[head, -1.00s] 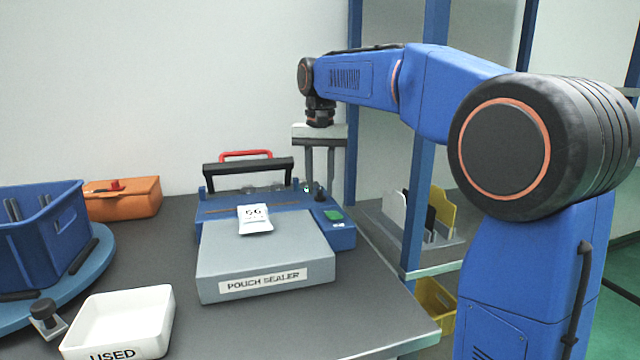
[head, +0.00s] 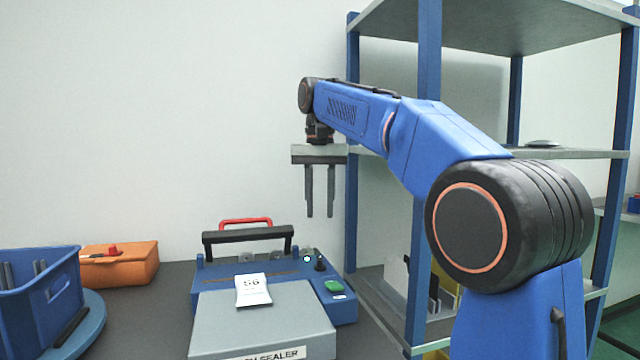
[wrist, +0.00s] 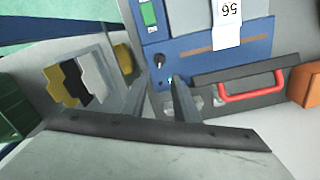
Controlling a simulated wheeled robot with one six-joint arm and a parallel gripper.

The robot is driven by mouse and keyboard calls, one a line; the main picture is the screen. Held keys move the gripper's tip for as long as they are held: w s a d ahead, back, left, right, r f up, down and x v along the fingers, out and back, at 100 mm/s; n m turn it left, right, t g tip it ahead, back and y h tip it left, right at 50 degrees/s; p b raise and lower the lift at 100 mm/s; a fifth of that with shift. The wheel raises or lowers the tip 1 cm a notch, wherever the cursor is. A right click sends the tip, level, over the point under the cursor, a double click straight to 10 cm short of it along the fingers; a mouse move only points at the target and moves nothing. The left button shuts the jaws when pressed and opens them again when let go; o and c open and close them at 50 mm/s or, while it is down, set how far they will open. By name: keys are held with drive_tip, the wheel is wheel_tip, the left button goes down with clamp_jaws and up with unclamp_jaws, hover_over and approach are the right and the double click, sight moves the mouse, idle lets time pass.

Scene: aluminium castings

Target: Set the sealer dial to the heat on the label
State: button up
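The blue pouch sealer (head: 205,283) stands on the bench, with its grey front plate toward me. Its dial is a small black knob (head: 320,264) at the back right; it also shows in the wrist view (wrist: 159,60). Its setting is too small to read. A white label (head: 253,291) lies on the sealer and appears to read 56; it is partly cut off in the wrist view (wrist: 228,22). My gripper (head: 320,212) is open and empty, fingers pointing down, above the dial area and apart from it.
A green display (head: 333,286) and a small lit lamp (head: 307,258) sit near the dial. The black sealing bar (head: 248,236) with a red handle (head: 245,222) stands raised behind. A shelf rack (head: 428,150) is close on the right. An orange box (head: 120,268) and blue bin (head: 40,300) are left.

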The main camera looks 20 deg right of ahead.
wheel_tip(320, 180, up, 5)
drive_tip(key=shift+r, duration=0.2)
drive_tip(key=shift+s, duration=0.1)
idle(0.4)
